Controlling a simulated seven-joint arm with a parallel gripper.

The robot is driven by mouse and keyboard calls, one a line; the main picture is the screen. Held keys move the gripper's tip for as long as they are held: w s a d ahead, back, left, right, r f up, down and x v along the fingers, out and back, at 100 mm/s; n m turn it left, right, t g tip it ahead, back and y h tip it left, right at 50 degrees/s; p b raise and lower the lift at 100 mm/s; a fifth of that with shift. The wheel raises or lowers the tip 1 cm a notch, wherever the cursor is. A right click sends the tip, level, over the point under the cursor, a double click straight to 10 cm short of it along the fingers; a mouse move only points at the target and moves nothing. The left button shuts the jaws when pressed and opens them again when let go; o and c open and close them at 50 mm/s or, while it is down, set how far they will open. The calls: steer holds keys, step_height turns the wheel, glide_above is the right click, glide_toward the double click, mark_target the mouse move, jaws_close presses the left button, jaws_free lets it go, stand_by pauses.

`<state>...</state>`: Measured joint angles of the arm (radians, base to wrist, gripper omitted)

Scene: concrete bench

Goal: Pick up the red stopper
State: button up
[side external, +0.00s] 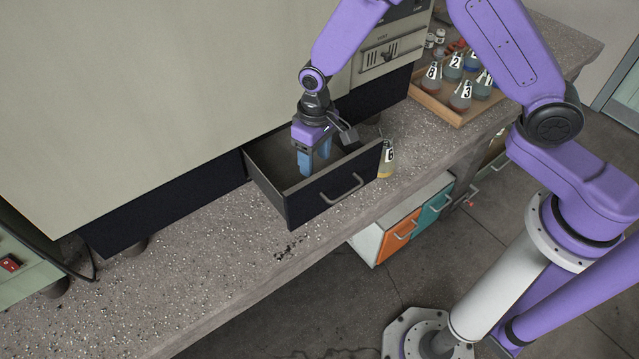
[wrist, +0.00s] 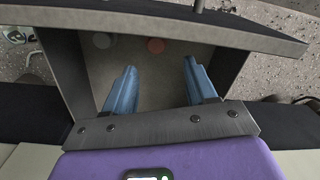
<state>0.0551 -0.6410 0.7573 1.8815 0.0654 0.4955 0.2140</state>
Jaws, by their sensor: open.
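A small round reddish disc, which looks like the red stopper (wrist: 155,45), lies on the floor of the open drawer (side external: 332,194), near the drawer's front panel. A pale grey-green disc (wrist: 103,40) lies to its left in the wrist view. The stopper cannot be seen in the side view, where the drawer front hides it. My gripper (side external: 313,166) points down into the drawer with its blue fingers apart and nothing between them. In the wrist view, the stopper shows beyond the fingertips of my gripper (wrist: 160,65), roughly midway between them.
The drawer's side walls and front panel enclose the fingers. A numbered flask with yellow liquid (side external: 386,163) stands beside the drawer's right front corner. A wooden tray (side external: 437,109) of numbered flasks stands further right. The bench (side external: 200,290) left of the drawer is mostly clear.

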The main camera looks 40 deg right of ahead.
steer(key=shift+s+d+f, duration=0.1)
steer(key=shift+s+f, duration=0.1)
steer(key=shift+f, duration=1.25)
steer(key=shift+s+d+f, duration=0.1)
steer(key=shift+s+f, duration=0.1)
steer(key=shift+f, duration=1.25)
jaws_close()
